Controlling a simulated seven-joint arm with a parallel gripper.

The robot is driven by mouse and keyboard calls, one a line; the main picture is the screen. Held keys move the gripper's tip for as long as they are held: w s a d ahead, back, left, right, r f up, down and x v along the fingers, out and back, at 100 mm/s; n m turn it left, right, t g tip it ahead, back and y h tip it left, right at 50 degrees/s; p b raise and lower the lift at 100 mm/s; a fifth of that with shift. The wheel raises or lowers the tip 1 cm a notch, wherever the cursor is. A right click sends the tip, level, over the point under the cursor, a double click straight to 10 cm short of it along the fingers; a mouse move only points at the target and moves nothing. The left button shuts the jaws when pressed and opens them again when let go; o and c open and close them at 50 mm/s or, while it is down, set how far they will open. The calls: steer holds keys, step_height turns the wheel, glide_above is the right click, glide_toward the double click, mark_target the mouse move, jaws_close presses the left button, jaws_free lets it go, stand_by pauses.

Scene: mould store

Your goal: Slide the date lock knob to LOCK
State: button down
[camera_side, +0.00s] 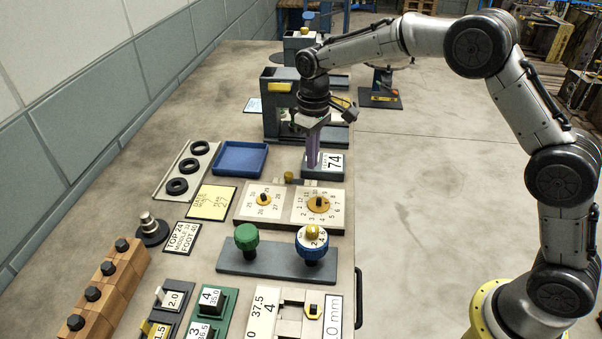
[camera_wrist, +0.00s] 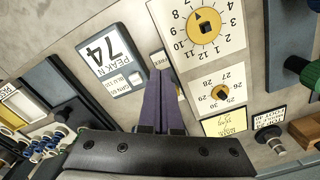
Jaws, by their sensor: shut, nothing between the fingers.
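A small brass knob (camera_side: 289,177), which looks like the lock knob, stands at the panel's far edge. My gripper (camera_side: 311,164) is shut and empty, pointing down just beyond and right of this knob. In the wrist view my gripper (camera_wrist: 155,85) has its fingertips beside a label (camera_wrist: 159,60) reading FREE.
A grey display reading 74 (camera_side: 335,162) stands close to my fingertips. A blue tray (camera_side: 240,157) and a yellow note (camera_side: 212,202) lie left. Green (camera_side: 246,237) and blue (camera_side: 312,246) knobs stand on a plate nearer the camera. Bare bench lies far left.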

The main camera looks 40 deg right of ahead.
steer(key=shift+s+d+r, duration=0.25)
steer(key=shift+d+r, duration=0.05)
steer(key=shift+r, duration=0.6)
steer(key=shift+s+d+r, duration=0.25)
steer(key=shift+s+r, duration=0.05)
steer(key=shift+r, duration=0.6)
steer(key=shift+s+d+r, duration=0.25)
steer(key=shift+d+r, duration=0.05)
steer(key=shift+r, duration=0.6)
steer(key=s+d+r+m+t, duration=0.1)
steer(key=s+d+r+t, duration=0.3)
steer(key=s+r, duration=1.05)
steer(key=s+f+m, duration=0.1)
steer(key=s+f, duration=0.3)
steer(key=s, duration=0.4)
steer(key=s+d+f+m+t, duration=0.1)
steer(key=s+f, duration=0.3)
steer(key=s, duration=0.5)
steer(key=shift+s+d+f+t, duration=0.2)
steer(key=shift+s+d+t, duration=0.05)
steer(key=shift+t, duration=0.05)
